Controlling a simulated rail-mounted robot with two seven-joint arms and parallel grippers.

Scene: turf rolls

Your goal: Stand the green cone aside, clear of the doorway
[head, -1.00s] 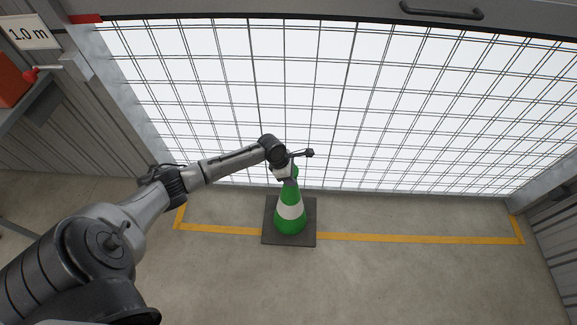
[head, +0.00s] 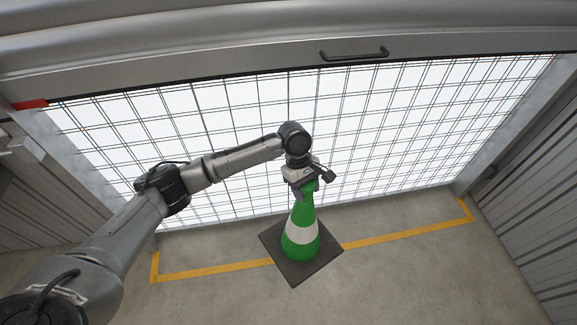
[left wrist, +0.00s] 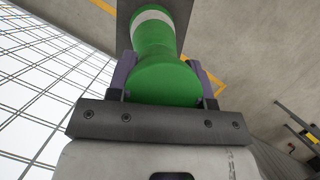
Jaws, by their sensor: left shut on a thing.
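The green cone (head: 299,216) has a white band and a square dark base (head: 293,275). In the head view it is upright in front of the mesh-covered doorway (head: 400,130), and its base covers part of the yellow floor line (head: 210,272). My left gripper (head: 304,188) is shut on the cone's top from above. The left wrist view shows the green top (left wrist: 165,82) between the two fingers, with the white band and dark base beyond. I cannot tell whether the base is clear of the floor. My right gripper is not in view.
A raised roller door (head: 200,75) with a dark handle (head: 354,54) spans the top. Corrugated walls stand at the left (head: 40,205) and right (head: 535,170). The concrete floor (head: 420,280) to the right of the cone is bare.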

